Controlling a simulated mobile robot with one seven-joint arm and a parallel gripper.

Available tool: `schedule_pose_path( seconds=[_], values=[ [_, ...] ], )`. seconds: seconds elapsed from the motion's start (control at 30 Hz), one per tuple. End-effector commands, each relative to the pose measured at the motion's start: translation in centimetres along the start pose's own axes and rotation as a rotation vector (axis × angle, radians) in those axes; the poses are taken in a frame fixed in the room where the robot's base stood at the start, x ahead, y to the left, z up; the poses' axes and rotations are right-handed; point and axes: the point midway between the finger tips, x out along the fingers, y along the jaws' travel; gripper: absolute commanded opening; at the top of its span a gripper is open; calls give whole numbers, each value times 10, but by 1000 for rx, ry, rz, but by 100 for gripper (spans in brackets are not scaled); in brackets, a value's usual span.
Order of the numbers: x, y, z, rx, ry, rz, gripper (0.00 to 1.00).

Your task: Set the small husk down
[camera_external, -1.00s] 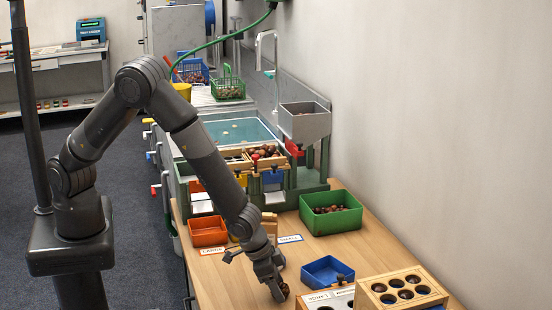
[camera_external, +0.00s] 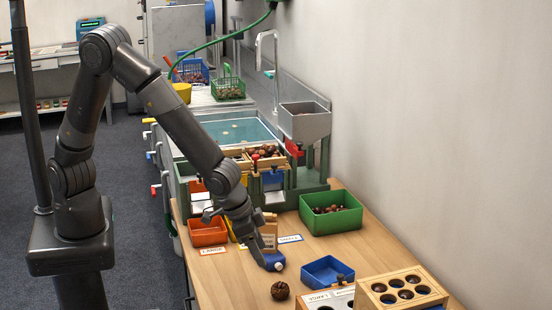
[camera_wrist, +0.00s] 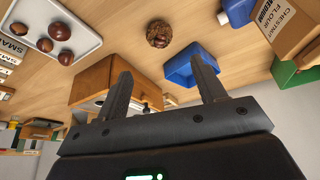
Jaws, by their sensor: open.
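The small husk, a round, rough brown ball (camera_external: 280,291), rests on the bare wooden table, left of the sorting boards and in front of the blue tray. It also shows at the top middle of the wrist view (camera_wrist: 158,34). My gripper (camera_external: 274,264) is behind the husk in the outside view, above the table and clear of it. In the wrist view, the two dark fingers of my gripper (camera_wrist: 163,85) stand wide apart with nothing between them.
A small blue tray (camera_external: 345,281) stands right of my gripper. A wooden board with round holes (camera_external: 386,303) is at the front right. A green bin (camera_external: 319,225) and an orange bin (camera_external: 208,241) stand farther back. The wrist view shows a white tray of chestnuts (camera_wrist: 87,41).

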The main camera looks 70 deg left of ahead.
Motion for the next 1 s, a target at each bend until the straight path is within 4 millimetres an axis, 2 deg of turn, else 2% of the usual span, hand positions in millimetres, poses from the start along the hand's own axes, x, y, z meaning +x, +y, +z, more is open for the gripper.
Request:
schedule_pose_path(
  seconds=[0.17,0.3,0.47,0.6,0.77,1.0],
  values=[
    [-32,-28,-7,-41,0,10,63],
    [-79,-70,-10,-89,0,22,63],
    [-134,-116,-1,-133,6,31,63],
    [-179,-153,16,-164,19,32,63],
    [-228,-189,43,-190,39,21,63],
    [-289,-227,98,-217,73,-20,63]
  ],
)
